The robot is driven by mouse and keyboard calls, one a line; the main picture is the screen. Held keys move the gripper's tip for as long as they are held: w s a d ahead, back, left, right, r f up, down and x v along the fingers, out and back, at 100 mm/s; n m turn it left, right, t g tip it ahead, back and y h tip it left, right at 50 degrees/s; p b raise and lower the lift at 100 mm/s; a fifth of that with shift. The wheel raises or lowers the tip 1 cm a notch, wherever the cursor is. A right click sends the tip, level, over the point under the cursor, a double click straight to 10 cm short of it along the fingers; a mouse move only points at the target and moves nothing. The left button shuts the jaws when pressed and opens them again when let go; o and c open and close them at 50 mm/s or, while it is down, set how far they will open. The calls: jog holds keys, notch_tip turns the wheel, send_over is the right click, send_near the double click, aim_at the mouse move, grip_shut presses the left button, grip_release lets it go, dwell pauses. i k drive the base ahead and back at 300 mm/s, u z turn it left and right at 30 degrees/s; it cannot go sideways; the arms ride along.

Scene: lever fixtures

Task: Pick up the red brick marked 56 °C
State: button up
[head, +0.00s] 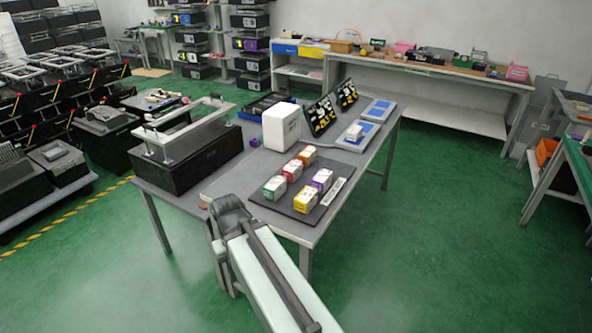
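A red and white block (293,170), the only red one in the group, stands on a dark flat board (275,207) on the near table. Its marking is too small to read. An orange and white block (308,155) stands behind it to the right. A green and white block (275,187) is in front of it to the left. My arm reaches up from the bottom edge to the table's near edge; no gripper fingers show.
A pale strip (333,191) lies along the board's right side. A white box (281,127) stands behind the blocks. A large black case with a metal lever frame (190,150) fills the table's left. Blue-topped plates (378,110) lie farther back. Green floor is open to the right.

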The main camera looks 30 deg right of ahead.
aim_at(291, 171)
jog(key=i, duration=0.9)
jog(key=u, duration=0.05)
